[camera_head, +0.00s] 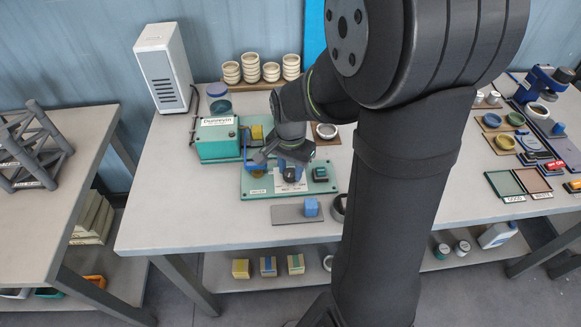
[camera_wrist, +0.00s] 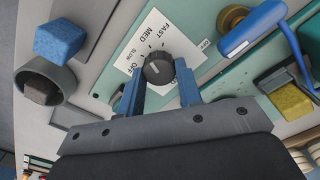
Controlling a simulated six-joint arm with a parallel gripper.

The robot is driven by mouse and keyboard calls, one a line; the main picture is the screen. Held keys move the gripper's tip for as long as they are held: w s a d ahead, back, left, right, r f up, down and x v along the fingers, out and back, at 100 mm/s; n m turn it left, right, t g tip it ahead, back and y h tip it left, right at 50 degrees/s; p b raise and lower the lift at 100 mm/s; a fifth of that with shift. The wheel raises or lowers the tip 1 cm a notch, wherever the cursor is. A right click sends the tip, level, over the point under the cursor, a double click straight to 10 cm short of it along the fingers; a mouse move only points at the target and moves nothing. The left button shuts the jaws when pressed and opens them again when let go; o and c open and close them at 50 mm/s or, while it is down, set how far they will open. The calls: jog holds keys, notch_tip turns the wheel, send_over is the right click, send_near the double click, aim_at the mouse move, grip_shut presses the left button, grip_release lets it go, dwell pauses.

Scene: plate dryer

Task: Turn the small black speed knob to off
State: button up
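The small black speed knob (camera_wrist: 158,68) sits on a white label plate (camera_wrist: 150,25) in the wrist view. FAST, MED and other smaller words are printed around it. A pale mark shows on the knob's face, but I cannot tell surely which word it points to. My gripper (camera_wrist: 159,74) is open, with one blue finger on each side of the knob's near edge; contact is unclear. In the head view the knob (camera_head: 291,174) shows dark on the green base plate (camera_head: 258,190), just below my gripper (camera_head: 289,164).
A green machine box (camera_head: 217,140) stands left of the base plate. A blue lever (camera_wrist: 254,27) and yellow block (camera_wrist: 291,104) are right of the knob in the wrist view. A blue block (camera_head: 311,207) sits on a grey plate in front. Stacked cups (camera_head: 270,71) stand behind.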

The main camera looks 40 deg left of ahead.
aim_at(290, 172)
jog(key=shift+n, duration=0.4)
jog(key=n, duration=0.2)
jog(key=shift+n, duration=0.4)
jog(key=n, duration=0.4)
jog(key=shift+n, duration=0.3)
jog(key=n, duration=0.4)
jog(key=shift+a, duration=0.1)
jog(key=shift+n, duration=1.8)
jog(key=o, duration=1)
notch_tip(290, 172, up, 18)
jog(key=shift+s+f, duration=0.1)
jog(key=shift+f, duration=0.15)
